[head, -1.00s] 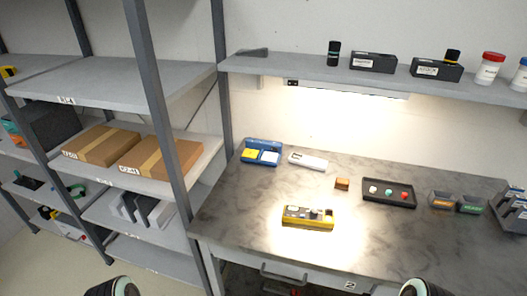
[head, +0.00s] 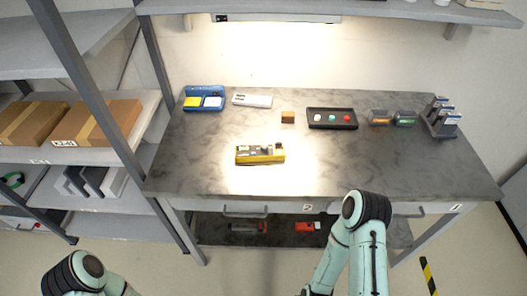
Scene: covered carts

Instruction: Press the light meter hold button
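A yellow handheld instrument with a dark and grey face (head: 260,154) lies flat on the grey worktable (head: 200,170), in the bright patch under the lamp. It looks like a meter. Its markings and individual buttons are too small to read, so I cannot tell for sure that it is the light meter. Nothing touches it. Only parts of my arms show, at the bottom left and bottom centre-right, well short of the instrument. Neither gripper's fingers show.
Behind the instrument are a blue tray (head: 187,105), a white device (head: 252,100), a small brown block (head: 288,117) and a black button box (head: 314,125). Small labelled boxes (head: 380,118) and a grey rack (head: 441,125) stand right. Shelving with cartons (head: 105,122) borders the left.

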